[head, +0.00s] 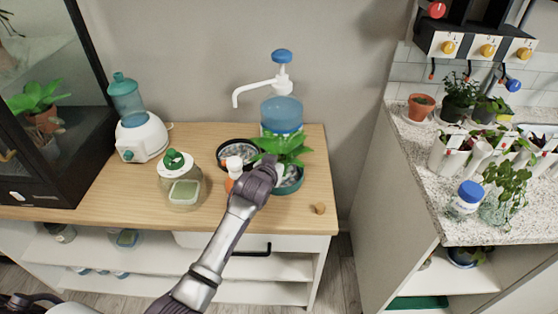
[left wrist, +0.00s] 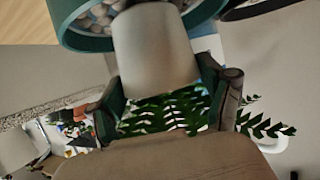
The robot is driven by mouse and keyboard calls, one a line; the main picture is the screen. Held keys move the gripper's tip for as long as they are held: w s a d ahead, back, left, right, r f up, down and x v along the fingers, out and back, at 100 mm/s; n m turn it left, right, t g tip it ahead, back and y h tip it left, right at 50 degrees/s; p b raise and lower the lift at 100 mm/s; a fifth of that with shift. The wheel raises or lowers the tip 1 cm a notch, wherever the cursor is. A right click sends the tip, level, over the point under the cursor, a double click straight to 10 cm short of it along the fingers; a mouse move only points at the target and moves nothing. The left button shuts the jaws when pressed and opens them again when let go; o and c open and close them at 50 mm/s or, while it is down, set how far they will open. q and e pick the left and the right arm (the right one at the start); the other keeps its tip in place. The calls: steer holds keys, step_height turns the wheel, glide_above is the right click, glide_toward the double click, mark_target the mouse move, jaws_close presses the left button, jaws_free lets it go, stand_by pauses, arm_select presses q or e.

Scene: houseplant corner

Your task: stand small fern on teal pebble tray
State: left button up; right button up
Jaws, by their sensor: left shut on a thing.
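The small fern (head: 284,146) has bright green fronds and shows at the back of the wooden top in the head view. Its pale grey pot (left wrist: 155,55) fills the middle of the left wrist view, with fronds (left wrist: 165,112) below it in the picture. My left gripper (head: 264,168) is shut on the potted fern. The teal pebble tray (head: 290,187) lies just right of and beneath the gripper, partly hidden by it. Its teal rim and pebbles (left wrist: 88,40) show behind the pot base; whether the pot touches the tray I cannot tell. My right gripper is not in view.
A dark-rimmed pebble tray (head: 238,142) and an orange-and-white bottle (head: 233,172) stand left of the gripper. A blue water bottle with pump (head: 282,112) stands behind. A glass jar (head: 182,185) stands further left. A small brown knob-like piece (head: 319,208) lies at front right.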

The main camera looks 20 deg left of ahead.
arm_select(q)
steer(key=shift+f, duration=0.1)
steer(key=o, duration=1.3)
steer(key=shift+r, duration=0.2)
steer(key=v, duration=0.7)
steer(key=shift+s+r, duration=0.1)
steer(key=shift+s, duration=0.15)
